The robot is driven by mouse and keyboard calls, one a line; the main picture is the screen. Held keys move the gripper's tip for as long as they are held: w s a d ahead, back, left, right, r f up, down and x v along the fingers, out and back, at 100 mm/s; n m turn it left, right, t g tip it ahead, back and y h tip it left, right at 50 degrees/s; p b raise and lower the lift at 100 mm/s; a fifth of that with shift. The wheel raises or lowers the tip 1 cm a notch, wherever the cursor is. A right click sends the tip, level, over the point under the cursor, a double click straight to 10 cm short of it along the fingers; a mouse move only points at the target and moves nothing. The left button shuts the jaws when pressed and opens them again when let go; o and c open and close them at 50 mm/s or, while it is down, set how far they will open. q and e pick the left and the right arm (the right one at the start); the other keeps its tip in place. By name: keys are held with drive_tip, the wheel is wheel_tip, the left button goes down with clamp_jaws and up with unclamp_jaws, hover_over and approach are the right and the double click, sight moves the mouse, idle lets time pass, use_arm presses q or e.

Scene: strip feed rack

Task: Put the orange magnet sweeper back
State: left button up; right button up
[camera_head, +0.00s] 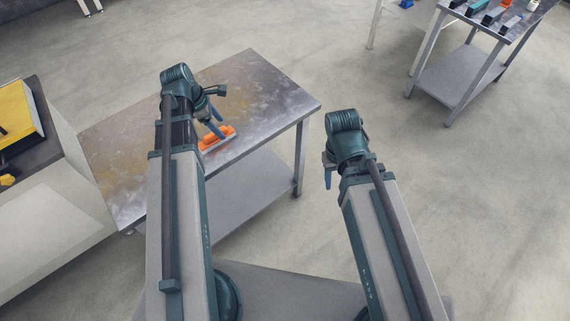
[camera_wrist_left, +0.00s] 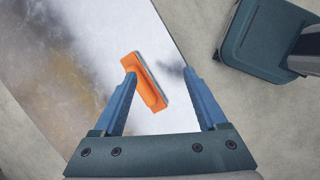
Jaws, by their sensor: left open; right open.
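The orange magnet sweeper (camera_head: 217,139) lies on the metal-topped table (camera_head: 262,92), near its right front edge. In the left wrist view the sweeper (camera_wrist_left: 146,82) is an orange block with a grey edge along one long side. My left gripper (camera_head: 217,130) is over the sweeper. In the left wrist view its blue fingers (camera_wrist_left: 160,75) are apart, with the sweeper between and beyond them, closer to the left finger. I cannot tell whether a finger touches it. My right gripper (camera_head: 328,178) is open and empty, out over the floor right of the table.
A cabinet with a dark top and a yellow item (camera_head: 18,115) stands at the far left. A second metal table (camera_head: 478,28) with several items on it stands at the upper right. Open floor lies between the tables. The metal-topped table has a lower shelf.

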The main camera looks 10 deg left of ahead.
use_arm(q)
drive_tip(key=s+d+m+g+y, duration=0.1)
drive_tip(key=s+d+m, duration=0.5)
drive_tip(key=d+m, duration=0.7)
drive_tip(key=s+d+m+g+y, duration=0.1)
drive_tip(key=s+d+m+y, duration=0.2)
drive_tip(key=s+d+m, duration=0.4)
drive_tip(key=d+m, duration=0.6)
drive_tip(key=shift+f+g, duration=0.3)
drive_tip(key=shift+f, duration=0.1)
